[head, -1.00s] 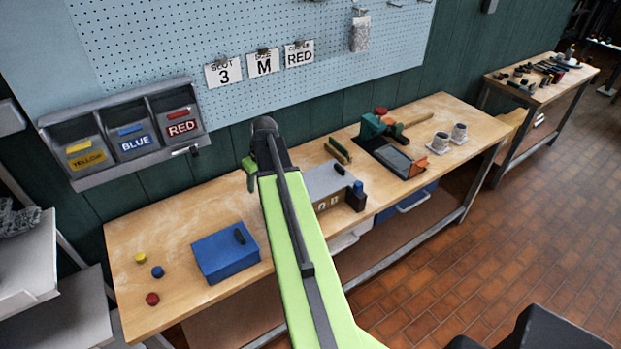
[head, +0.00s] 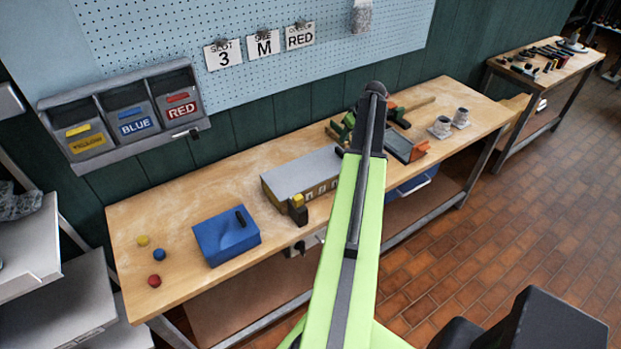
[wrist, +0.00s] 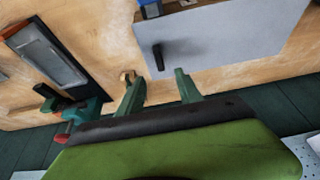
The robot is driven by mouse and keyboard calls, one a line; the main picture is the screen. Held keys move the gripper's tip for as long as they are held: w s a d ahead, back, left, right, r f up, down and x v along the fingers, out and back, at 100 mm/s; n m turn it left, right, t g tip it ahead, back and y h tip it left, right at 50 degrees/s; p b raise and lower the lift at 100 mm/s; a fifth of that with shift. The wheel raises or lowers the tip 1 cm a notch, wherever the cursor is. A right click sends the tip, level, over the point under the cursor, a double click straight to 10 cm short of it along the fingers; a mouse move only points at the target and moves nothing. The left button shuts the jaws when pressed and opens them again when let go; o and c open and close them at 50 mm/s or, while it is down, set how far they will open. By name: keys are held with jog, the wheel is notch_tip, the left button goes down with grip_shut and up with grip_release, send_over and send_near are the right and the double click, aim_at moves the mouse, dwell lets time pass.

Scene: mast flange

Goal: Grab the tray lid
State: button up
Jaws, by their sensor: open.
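The tray lid is a flat grey panel (head: 300,172) on a long tray (head: 322,190) with marked slots on its front, in the middle of the bench. In the wrist view the lid (wrist: 225,40) fills the upper right, and its black upright handle (wrist: 158,57) stands just beyond my fingertips, roughly in line with the gap between them. My gripper (wrist: 158,83) is open and empty, with green fingers spread apart.
A blue box (head: 227,238) with a black handle stands left of the tray. Yellow (head: 297,203) and black blocks project from the tray's front. Bins (head: 125,118) hang on the wall.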

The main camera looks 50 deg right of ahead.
jog(key=b, duration=0.4)
send_over(341, 151)
jog(key=s, duration=0.2)
jog(key=f, duration=0.5)
jog(key=shift+a+f, duration=0.25)
jog(key=shift+f, duration=0.15)
jog(key=shift+w+r, duration=0.1)
jog(key=shift+w, duration=0.05)
jog(key=b+x, duration=0.5)
jog(key=shift+f, duration=0.3)
jog(key=shift+r, duration=0.25)
grip_shut()
